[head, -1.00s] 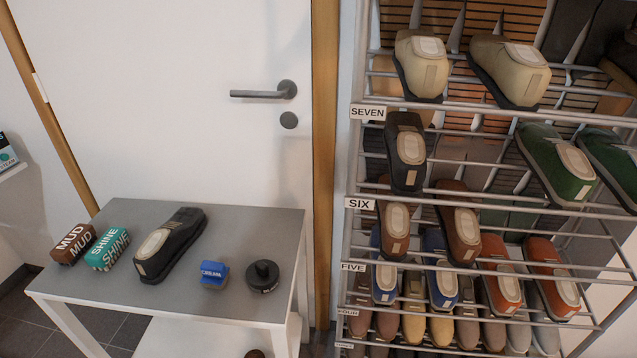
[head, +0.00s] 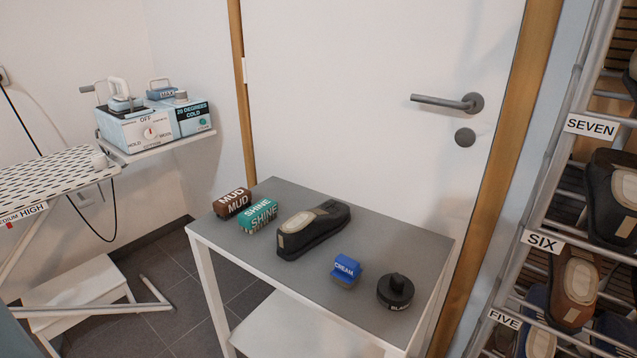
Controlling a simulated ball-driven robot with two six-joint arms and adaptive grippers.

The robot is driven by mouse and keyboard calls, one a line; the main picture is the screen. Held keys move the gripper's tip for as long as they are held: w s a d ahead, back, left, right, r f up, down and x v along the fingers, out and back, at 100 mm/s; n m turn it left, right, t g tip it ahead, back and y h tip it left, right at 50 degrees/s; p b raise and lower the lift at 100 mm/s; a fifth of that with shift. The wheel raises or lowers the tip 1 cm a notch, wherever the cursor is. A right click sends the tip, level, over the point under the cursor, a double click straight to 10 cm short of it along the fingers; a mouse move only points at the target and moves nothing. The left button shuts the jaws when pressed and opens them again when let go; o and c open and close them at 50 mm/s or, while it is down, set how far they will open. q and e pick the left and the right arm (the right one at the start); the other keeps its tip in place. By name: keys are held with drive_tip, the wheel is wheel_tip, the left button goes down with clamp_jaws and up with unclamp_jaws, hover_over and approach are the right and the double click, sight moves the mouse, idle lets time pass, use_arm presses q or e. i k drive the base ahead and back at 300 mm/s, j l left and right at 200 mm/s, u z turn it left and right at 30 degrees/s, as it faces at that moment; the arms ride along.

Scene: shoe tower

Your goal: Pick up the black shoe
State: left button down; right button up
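A black shoe (head: 313,229) with a beige insole and a tan heel patch lies on the grey tabletop (head: 283,291) of a small white-legged table. It sits between a teal SHINE brush (head: 258,215) and a blue CREAM item (head: 346,270). Another black shoe (head: 612,196) stands on the shoe rack between the SEVEN and SIX labels, cut off by the right edge. Neither of my grippers is in view.
A brown MUD brush (head: 232,203) and a round black container (head: 395,291) share the table. The shoe rack (head: 543,215) stands right, a white door (head: 370,60) behind. An ironing board (head: 50,183) and a steam station (head: 150,125) stand left.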

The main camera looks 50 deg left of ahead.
sight(305, 230)
drive_tip(key=u, duration=1.5)
